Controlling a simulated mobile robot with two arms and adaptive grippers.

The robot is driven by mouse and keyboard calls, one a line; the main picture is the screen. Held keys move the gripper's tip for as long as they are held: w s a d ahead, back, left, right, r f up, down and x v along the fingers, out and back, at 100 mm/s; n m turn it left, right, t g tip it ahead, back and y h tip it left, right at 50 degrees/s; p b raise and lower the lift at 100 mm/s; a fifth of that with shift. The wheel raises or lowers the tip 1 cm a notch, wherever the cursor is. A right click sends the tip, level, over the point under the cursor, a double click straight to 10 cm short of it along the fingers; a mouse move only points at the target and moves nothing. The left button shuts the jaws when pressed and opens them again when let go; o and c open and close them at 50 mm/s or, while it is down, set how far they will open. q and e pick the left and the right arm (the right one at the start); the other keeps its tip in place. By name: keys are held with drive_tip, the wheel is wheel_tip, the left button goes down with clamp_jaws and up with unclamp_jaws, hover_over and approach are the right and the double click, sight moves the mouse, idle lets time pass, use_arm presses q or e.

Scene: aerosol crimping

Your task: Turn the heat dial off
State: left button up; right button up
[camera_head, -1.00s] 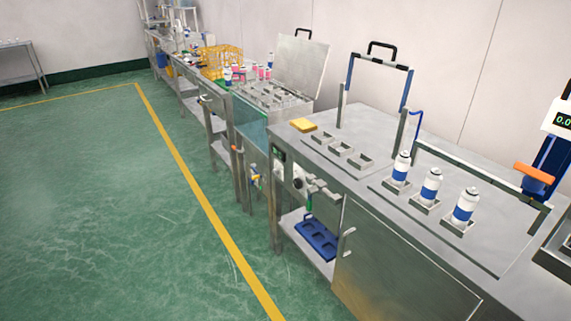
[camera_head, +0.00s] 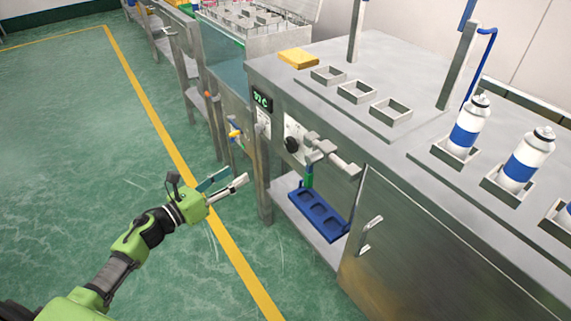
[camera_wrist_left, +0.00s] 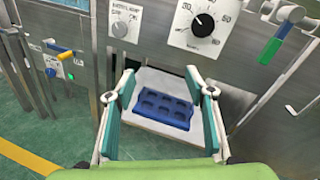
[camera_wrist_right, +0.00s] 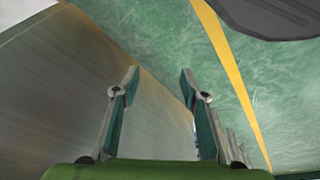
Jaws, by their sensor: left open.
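The black dial (camera_head: 291,144) sits on a white plate on the front of the steel bench. My left gripper (camera_head: 237,178) is open and empty, in front of the bench, left of and below the dial. My right gripper (camera_wrist_right: 158,78) is open and empty, seen only in the right wrist view, with a steel panel to its left.
A display (camera_head: 262,99) reads about 92 C. A pipe with a green-handled valve (camera_head: 308,176) is just right of the dial. A blue tray (camera_head: 319,214) lies on the lower shelf. White-and-blue cans (camera_head: 465,132) stand on top. The green floor at left is clear.

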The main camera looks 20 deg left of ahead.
sight(289, 147)
use_arm(q)
drive_tip(key=d+r+m+g+h+b, duration=0.2)
drive_tip(key=d+r+m+h, duration=0.3)
drive_tip(key=m, duration=0.5)
drive_tip(key=shift+n+y, duration=0.3)
drive_tip(key=shift+y, duration=0.4)
drive_tip(key=x, duration=0.8)
drive_tip(key=r+x, duration=0.1)
drive_tip(key=x, duration=0.3)
drive_tip(key=shift+w+d+p, duration=0.15)
drive_tip(key=shift+w+p, duration=0.15)
use_arm(e)
wheel_tip(289, 147, up, 3)
drive_tip(key=shift+f, duration=0.1)
use_arm(q)
drive_tip(key=c, duration=1.1)
